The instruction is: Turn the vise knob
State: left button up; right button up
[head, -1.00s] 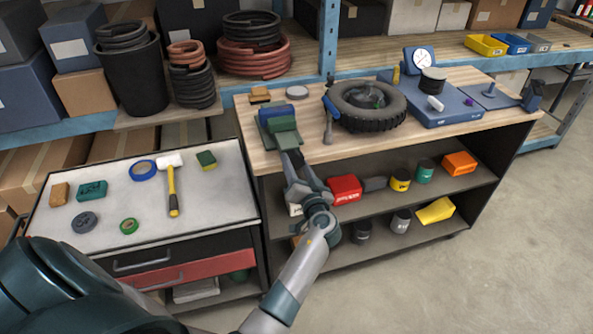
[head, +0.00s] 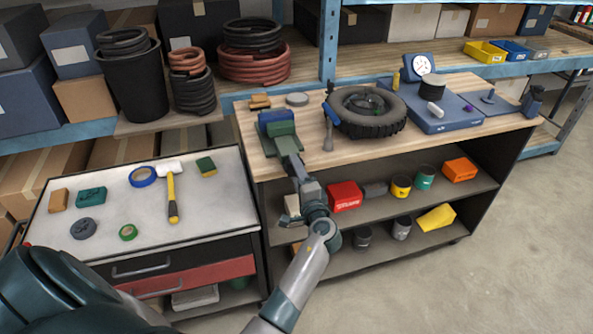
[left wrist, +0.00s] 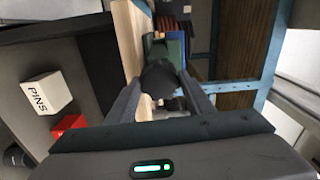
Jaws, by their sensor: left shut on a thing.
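The vise (head: 277,122), with green and blue parts, stands at the front left edge of the wooden bench top. It also shows in the left wrist view (left wrist: 174,52), just beyond the fingers. Its dark round knob (left wrist: 160,78) faces my left gripper (left wrist: 160,95). In the left wrist view the knob lies between the two fingers, which are shut on it. In the head view my left gripper (head: 291,163) reaches up to the vise from the front and hides the knob. My right gripper is not in view.
A tyre (head: 365,110) lies right of the vise, with a mallet-like tool (head: 328,135) between them. A tool cart (head: 105,215) stands left of the bench. Shelves below hold a red box (head: 345,196) and a white PINS box (left wrist: 46,93).

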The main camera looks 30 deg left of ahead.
pick_arm(q)
jog(key=shift+r+m+p, duration=0.15)
jog(key=shift+m+p, duration=0.15)
jog(key=shift+m, duration=0.9)
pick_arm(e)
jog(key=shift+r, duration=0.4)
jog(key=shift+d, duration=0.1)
pick_arm(q)
jog(key=o, duration=1)
jog(key=shift+f, duration=0.2)
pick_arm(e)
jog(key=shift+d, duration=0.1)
